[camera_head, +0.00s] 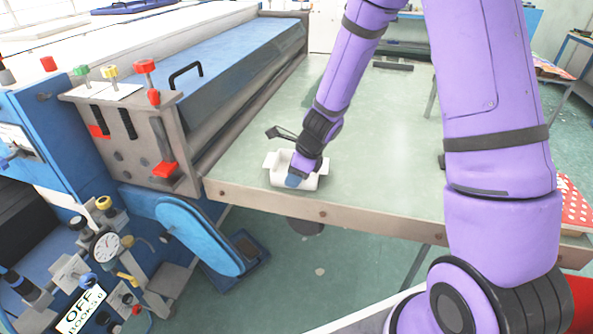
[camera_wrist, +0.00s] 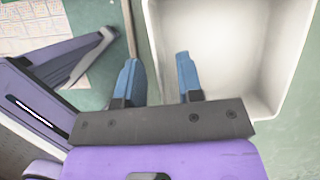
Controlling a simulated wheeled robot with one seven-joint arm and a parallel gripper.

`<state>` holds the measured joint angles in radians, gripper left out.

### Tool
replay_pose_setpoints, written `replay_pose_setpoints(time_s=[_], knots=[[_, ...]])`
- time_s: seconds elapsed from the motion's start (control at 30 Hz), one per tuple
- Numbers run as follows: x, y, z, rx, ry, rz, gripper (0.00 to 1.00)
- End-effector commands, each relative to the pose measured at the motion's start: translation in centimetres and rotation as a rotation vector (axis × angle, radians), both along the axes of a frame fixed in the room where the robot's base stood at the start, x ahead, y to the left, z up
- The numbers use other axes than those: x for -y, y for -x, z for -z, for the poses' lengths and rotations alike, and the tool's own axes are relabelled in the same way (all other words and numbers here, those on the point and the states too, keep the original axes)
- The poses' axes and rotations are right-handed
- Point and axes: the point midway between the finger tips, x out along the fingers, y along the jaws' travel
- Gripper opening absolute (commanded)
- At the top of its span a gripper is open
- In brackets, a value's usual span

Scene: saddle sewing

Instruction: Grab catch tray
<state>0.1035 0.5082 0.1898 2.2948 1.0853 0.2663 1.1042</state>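The catch tray, a small white open box (camera_head: 276,171), sits near the front edge of the green-topped table. It also shows in the wrist view (camera_wrist: 230,45), filling the upper right. My gripper (camera_head: 294,178) reaches down at the tray and hides part of it in the head view. In the wrist view, the two blue fingers of my gripper (camera_wrist: 159,72) are apart. The right finger is over the tray's inside. The left finger is outside, with the tray's left wall between them. Neither finger is clearly seen pressing on the wall.
The green table (camera_head: 385,140) is mostly clear right of the tray, with a dark bar (camera_head: 393,65) farther back. A large blue machine (camera_head: 170,215) with coloured knobs stands close on the left. A thin brown stick (camera_wrist: 129,28) and a printed sheet (camera_wrist: 30,25) show in the wrist view.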

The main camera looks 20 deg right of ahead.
Motion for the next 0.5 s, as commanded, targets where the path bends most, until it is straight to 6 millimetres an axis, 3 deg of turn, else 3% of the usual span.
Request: replay_pose_setpoints(time_s=[0.33,0.37,0.5], knots=[[-0.27,-0.14,0.69,0.0,0.0,-0.001,0.34],[-0.27,-0.14,0.69,0.0,0.0,-0.001,0.32],[-0.27,-0.14,0.68,0.0,0.0,-0.001,0.0]])
